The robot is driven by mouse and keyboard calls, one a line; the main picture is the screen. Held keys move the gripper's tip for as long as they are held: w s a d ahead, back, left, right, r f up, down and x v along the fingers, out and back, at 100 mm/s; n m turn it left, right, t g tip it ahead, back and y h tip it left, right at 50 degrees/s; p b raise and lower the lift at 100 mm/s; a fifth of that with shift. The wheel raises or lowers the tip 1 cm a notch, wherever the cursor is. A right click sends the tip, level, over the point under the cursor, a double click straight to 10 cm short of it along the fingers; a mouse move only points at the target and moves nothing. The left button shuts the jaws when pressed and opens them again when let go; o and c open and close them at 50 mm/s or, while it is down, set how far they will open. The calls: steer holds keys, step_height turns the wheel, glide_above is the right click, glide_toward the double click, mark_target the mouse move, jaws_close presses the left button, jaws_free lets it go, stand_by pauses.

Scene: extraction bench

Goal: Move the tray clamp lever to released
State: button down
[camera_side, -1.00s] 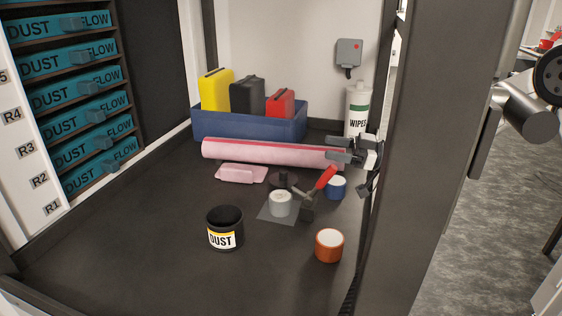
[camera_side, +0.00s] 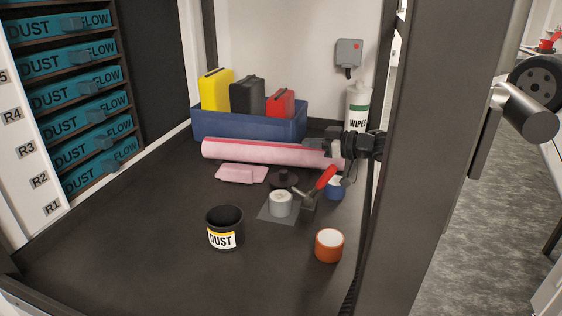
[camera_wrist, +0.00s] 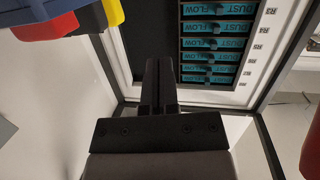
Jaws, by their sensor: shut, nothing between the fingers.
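The tray clamp (camera_side: 309,201) stands on the bench at the right edge of a small grey plate (camera_side: 268,216). Its red lever handle (camera_side: 327,177) slants up and to the right. A pale grey cylinder (camera_side: 280,204) sits on the plate beside the clamp. My gripper (camera_side: 306,145) is above and behind the lever in the side view, pointing left, with clear space between it and the handle. Its fingers are together and empty in the wrist view (camera_wrist: 160,84). A red shape (camera_wrist: 312,150) is cut off at the wrist view's right edge; I cannot tell what it is.
A blue cup (camera_side: 335,188) stands close behind the lever, an orange cup (camera_side: 329,246) in front. A black DUST jar (camera_side: 225,228), blue bin (camera_side: 250,126) and wipes bottle (camera_side: 358,105) stand around.

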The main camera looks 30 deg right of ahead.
steer(key=w+f+m+g+h, duration=0.5)
steer(key=w+m+h, duration=0.2)
steer(key=m+h, duration=0.45)
steer(key=s+a+r+n+g+h, duration=0.1)
steer(key=s+a+r+g+h, duration=0.1)
steer(key=s+a+h, duration=0.4)
steer(key=s+a+r+n+g+h, duration=0.1)
steer(key=s+a+r+h, duration=0.4)
steer(key=s+a, duration=0.5)
steer(key=shift+a+g+h, duration=0.8)
steer(key=shift+a+h, duration=0.05)
steer(key=shift+a, duration=0.1)
steer(key=shift+d, duration=0.1)
steer(key=shift+s+f+x, duration=0.2)
steer(key=shift+s+x, duration=0.2)
steer(key=shift+x, duration=1.7)
steer(key=shift+s+f+x, duration=0.2)
steer(key=shift+s+x, duration=0.2)
steer(key=shift+x, duration=1.7)
steer(key=shift+s+f+x, duration=0.25)
steer(key=shift+s+x, duration=0.15)
steer(key=shift+x, duration=1.7)
steer(key=shift+d, duration=0.15)
